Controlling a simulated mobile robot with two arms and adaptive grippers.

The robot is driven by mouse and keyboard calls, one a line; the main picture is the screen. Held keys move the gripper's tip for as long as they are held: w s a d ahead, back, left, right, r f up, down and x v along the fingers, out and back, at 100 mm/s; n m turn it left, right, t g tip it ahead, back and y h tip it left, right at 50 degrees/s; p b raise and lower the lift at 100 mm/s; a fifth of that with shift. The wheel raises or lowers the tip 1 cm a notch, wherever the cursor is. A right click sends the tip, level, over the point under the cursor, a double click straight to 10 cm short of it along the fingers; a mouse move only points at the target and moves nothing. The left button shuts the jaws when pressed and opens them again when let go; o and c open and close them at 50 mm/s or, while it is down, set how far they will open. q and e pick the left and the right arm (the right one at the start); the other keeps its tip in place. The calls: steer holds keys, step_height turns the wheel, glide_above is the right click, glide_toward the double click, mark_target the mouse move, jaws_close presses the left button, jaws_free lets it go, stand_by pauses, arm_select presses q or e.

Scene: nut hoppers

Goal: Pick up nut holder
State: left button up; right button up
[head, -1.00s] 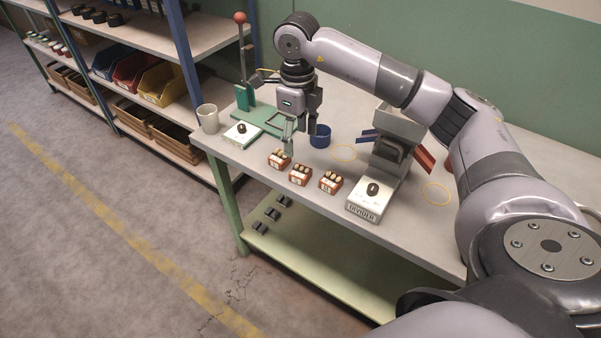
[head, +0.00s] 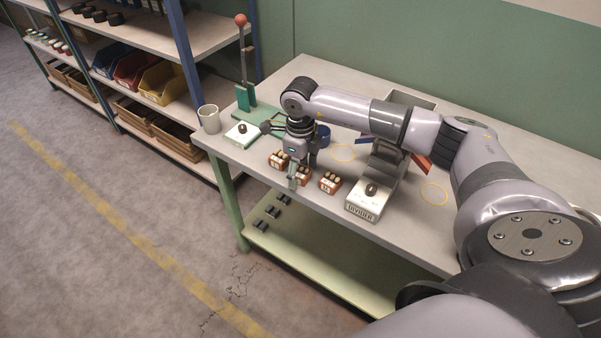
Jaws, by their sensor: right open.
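Three small orange-brown nut holders with light nuts on top stand in a row near the front edge of the table: a left one (head: 278,160), a middle one (head: 304,177) and a right one (head: 330,183). My right gripper (head: 295,180) is open and points down at the middle holder. Its fingers partly hide that holder. I cannot tell whether they touch it. My left gripper is not in view.
A divider machine (head: 369,203) stands right of the holders. A blue cup (head: 323,136) is behind my gripper, a grey cup (head: 209,119) at the table's left corner. A green press (head: 245,98) and a white knob box (head: 241,134) stand at left.

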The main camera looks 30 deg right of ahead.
steer(key=shift+c, duration=0.3)
steer(key=c, duration=1.2)
